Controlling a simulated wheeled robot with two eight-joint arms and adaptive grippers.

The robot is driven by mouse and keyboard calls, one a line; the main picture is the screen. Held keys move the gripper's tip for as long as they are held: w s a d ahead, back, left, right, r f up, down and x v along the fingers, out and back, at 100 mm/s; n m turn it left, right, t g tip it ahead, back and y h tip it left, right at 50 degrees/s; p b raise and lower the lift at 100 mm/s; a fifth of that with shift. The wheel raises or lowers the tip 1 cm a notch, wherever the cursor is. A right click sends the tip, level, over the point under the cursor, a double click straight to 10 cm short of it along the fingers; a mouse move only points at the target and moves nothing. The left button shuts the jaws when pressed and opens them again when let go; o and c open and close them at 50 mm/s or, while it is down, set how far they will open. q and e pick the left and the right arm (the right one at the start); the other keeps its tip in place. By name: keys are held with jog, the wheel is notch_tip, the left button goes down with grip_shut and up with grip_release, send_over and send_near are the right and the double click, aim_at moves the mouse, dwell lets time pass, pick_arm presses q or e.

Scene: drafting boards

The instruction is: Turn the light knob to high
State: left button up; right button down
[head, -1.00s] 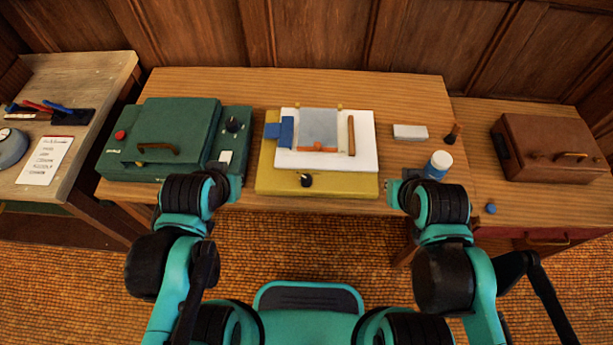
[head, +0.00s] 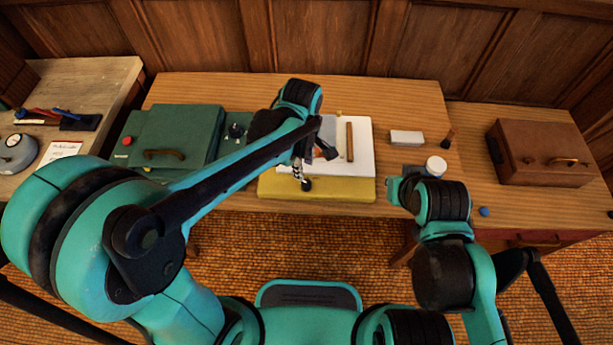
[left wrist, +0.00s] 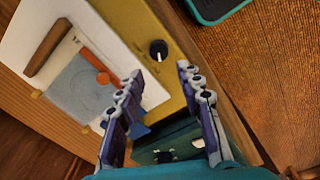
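A black knob with a pale pointer mark (left wrist: 158,50) sits on the front strip of the yellow board (head: 345,190). In the head view the knob (head: 306,185) shows just below my left gripper (head: 300,172). In the left wrist view my left gripper (left wrist: 160,74) is open and empty, its two fingers apart, with the knob beyond the gap between the tips. Touch is not visible. My left arm hides the left part of the board in the head view. My right gripper (head: 397,189) is by the table's front edge; its fingers are too small to read.
A green case (head: 180,135) with another black knob (head: 236,130) stands left of the board. On the board lie a white sheet (head: 362,160) and a brown stick (head: 350,141). A white block (head: 406,137), a white-capped bottle (head: 436,165) and a brown case (head: 540,150) are to the right.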

aim_at(306, 183)
pick_arm(q)
jog(key=shift+d+f+n, duration=0.2)
jog(key=shift+d+n, duration=0.1)
jog(key=shift+f, duration=0.35)
notch_tip(306, 183, down, 7)
jog(key=b, duration=0.3)
jog(key=shift+f, duration=0.1)
jog(key=shift+c, duration=0.3)
grip_shut()
